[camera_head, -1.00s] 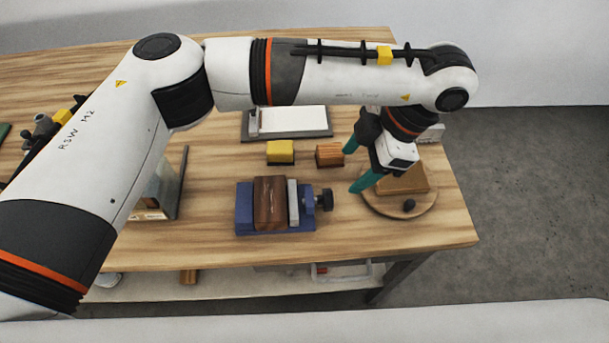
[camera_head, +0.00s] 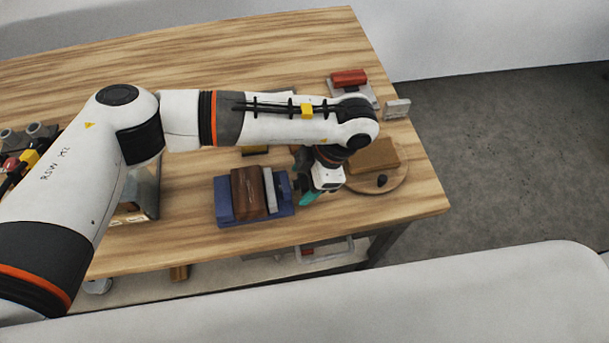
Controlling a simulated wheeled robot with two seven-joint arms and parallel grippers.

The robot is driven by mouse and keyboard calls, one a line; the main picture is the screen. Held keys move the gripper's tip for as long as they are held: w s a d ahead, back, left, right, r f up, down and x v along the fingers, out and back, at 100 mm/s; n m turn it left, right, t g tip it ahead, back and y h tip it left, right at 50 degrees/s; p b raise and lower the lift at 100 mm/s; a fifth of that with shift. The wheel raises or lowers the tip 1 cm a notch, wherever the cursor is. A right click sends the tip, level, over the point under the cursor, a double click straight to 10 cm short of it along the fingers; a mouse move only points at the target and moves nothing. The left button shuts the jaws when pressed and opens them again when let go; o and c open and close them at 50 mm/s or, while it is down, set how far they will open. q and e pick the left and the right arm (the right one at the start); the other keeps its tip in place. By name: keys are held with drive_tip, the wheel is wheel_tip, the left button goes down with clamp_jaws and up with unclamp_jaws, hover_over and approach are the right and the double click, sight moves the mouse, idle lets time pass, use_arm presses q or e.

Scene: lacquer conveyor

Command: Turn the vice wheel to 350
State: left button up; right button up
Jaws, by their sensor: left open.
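The blue vice (camera_head: 226,209) stands near the front edge of the wooden table, with a brown wooden block (camera_head: 246,192) between its jaws and a grey jaw plate (camera_head: 270,190) to the right of the block. The vice wheel, at the vice's right end, is hidden behind my left gripper. My left gripper (camera_head: 303,180) is right at that end, with its teal fingers pointing left and down. The fingers are open. I cannot tell whether they are around the wheel or touching it. My right gripper is not in view.
A round wooden board (camera_head: 393,182) with a wooden block (camera_head: 374,156) and a dark knob (camera_head: 382,180) lies just right of my left gripper. A red block on a grey base (camera_head: 349,78) and a small grey plate (camera_head: 397,109) stand behind. The table's back left is clear.

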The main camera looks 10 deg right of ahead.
use_arm(q)
drive_tip(key=shift+c, duration=0.2)
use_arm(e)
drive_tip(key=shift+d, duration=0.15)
use_arm(q)
drive_tip(key=c, duration=0.9)
drive_tip(key=shift+w+f+g+b, duration=0.15)
drive_tip(key=shift+g+b, duration=0.15)
drive_tip(key=shift+b, duration=0.35)
drive_tip(key=shift+c, duration=0.2)
drive_tip(key=g+b, duration=0.1)
drive_tip(key=b, duration=0.1)
drive_tip(key=g+b, duration=0.1)
drive_tip(key=m+g+b, duration=0.1)
drive_tip(key=b, duration=0.1)
drive_tip(key=shift+w+f+g+b, duration=0.2)
drive_tip(key=shift+w+g+b, duration=0.05)
drive_tip(key=shift+g+b, duration=0.15)
drive_tip(key=shift+w+r+g+b, duration=0.1)
drive_tip(key=shift+r+g+b, duration=0.1)
drive_tip(key=shift+g+b, duration=0.75)
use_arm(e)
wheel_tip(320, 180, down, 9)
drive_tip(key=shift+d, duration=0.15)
use_arm(q)
drive_tip(key=shift+m+g, duration=0.25)
drive_tip(key=shift+m, duration=0.05)
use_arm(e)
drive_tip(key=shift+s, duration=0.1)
